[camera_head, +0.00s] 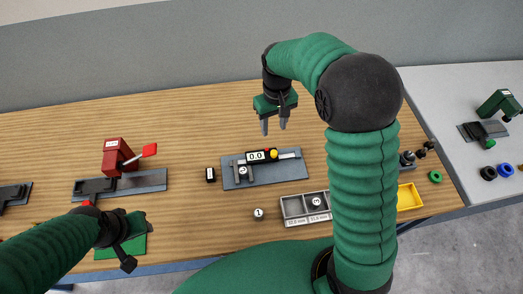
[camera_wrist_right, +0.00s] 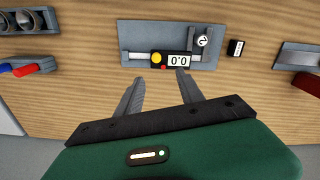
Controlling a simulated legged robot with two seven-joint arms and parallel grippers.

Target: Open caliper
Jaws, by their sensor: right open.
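The caliper (camera_head: 288,155) lies on a blue-grey plate (camera_head: 270,177) on the bench, and its display reads 0.0. It has a yellow round knob and a small red part beside the display. In the right wrist view the caliper (camera_wrist_right: 140,55) lies just beyond my fingertips. A small round piece marked 2 (camera_head: 243,172) sits by the jaw end; whether the jaws touch it is unclear. My right gripper (camera_head: 274,130) is open and empty, apart from the caliper; it also shows in the wrist view (camera_wrist_right: 160,77). My left gripper (camera_head: 135,244) is over a green mat; its fingers are unclear.
A grey compartment tray (camera_head: 292,221) with a round piece inside stands in front of the plate. A loose piece marked 1 (camera_head: 258,214) and a black block (camera_head: 210,174) lie nearby. A red device (camera_head: 118,155) stands left, a yellow bin (camera_head: 409,197) right.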

